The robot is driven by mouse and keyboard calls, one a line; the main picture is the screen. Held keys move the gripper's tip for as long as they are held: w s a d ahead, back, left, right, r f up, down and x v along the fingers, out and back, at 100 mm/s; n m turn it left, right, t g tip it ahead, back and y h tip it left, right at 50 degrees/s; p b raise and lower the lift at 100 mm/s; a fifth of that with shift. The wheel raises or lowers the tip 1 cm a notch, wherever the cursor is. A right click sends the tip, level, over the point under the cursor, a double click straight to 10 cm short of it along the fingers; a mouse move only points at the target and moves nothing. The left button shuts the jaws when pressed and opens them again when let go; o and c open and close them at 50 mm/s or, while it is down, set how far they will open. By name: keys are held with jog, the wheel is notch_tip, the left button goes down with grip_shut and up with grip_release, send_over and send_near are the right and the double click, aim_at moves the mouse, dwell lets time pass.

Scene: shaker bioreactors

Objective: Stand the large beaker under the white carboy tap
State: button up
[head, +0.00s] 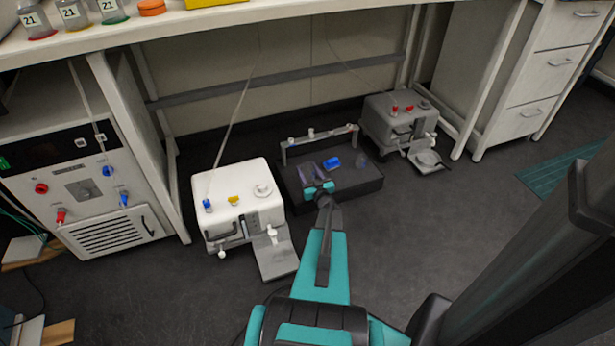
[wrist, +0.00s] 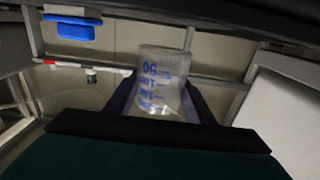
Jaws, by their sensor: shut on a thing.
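My gripper (head: 318,188) is over the black tray (head: 345,194) on the floor. In the wrist view its jaws (wrist: 162,105) are shut on a clear beaker (wrist: 160,80) with blue graduation marks, which look inverted there. In the head view the beaker (head: 307,171) is dim and partly covered by the gripper; whether it still touches the tray is unclear. The white carboy (head: 240,200) stands left of the tray. Its white tap (head: 272,234) is at the front, above a flat grey plate (head: 280,260) with nothing on it.
A grey carboy (head: 395,125) with its own tap and plate stands right of the tray. A blue item (head: 333,162) lies in the tray, and a rail (head: 318,134) runs along its back. The bench (head: 250,18) overhangs. Floor in front is clear. A control cabinet (head: 90,190) stands left.

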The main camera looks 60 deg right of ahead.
aim_at(307, 176)
jog(key=shift+f+b, duration=0.65)
jog(key=shift+f, duration=0.95)
jog(key=shift+f, duration=0.15)
jog(key=o, duration=1)
jog(key=shift+r, duration=0.25)
jog(key=p+v, duration=0.3)
jog(key=v, duration=0.9)
jog(key=shift+s+f, duration=0.1)
